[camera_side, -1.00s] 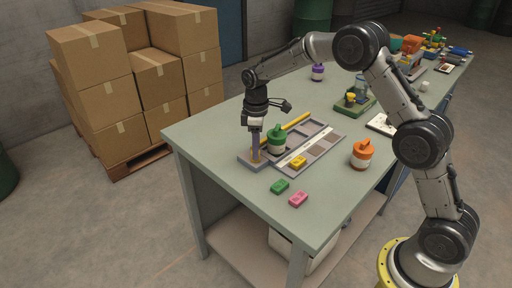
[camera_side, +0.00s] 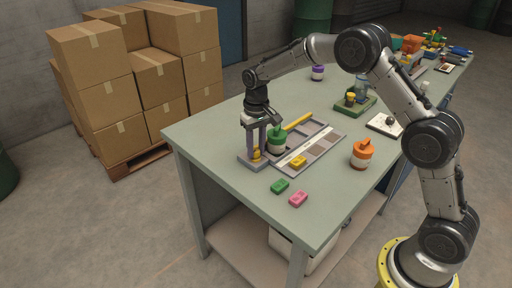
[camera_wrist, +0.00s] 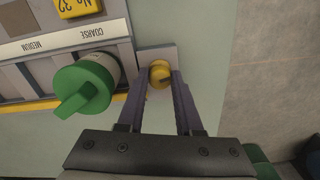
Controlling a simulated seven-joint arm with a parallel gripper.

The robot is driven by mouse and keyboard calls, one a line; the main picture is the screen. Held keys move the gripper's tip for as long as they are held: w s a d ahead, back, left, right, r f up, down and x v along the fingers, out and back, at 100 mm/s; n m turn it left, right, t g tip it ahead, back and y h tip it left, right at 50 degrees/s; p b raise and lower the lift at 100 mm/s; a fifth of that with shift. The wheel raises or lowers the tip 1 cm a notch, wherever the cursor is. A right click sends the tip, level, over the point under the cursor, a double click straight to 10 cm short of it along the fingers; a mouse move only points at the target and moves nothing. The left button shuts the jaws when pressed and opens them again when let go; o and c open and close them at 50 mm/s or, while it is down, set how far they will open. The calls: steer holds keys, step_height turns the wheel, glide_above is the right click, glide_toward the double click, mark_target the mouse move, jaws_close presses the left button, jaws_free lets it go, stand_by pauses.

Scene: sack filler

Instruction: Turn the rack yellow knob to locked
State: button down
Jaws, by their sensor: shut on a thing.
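The yellow knob (camera_side: 257,153) sits on a grey plate at the near left end of the grey rack (camera_side: 318,146). It also shows in the wrist view (camera_wrist: 160,72), round with a dark slot or line across its top. My gripper (camera_side: 257,150) points down over it, with one purple finger on each side. In the wrist view my gripper (camera_wrist: 161,84) is shut on the knob. The fingers hide the knob's sides. I see no locked mark.
A green-lidded jar (camera_side: 277,141) stands on the rack close beside my fingers. A yellow bar (camera_side: 298,121) lies along the rack's back. A yellow block (camera_side: 298,161), a green block (camera_side: 280,186), a pink block (camera_side: 298,199) and an orange-lidded jar (camera_side: 361,154) are nearby.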

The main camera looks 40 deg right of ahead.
mark_target(256, 150)
steer(key=shift+r+m, duration=0.1)
steer(key=shift+m, duration=1.2)
steer(key=c, duration=0.6)
jaws_free()
step_height(256, 150, up, 14)
steer(key=shift+f, duration=0.15)
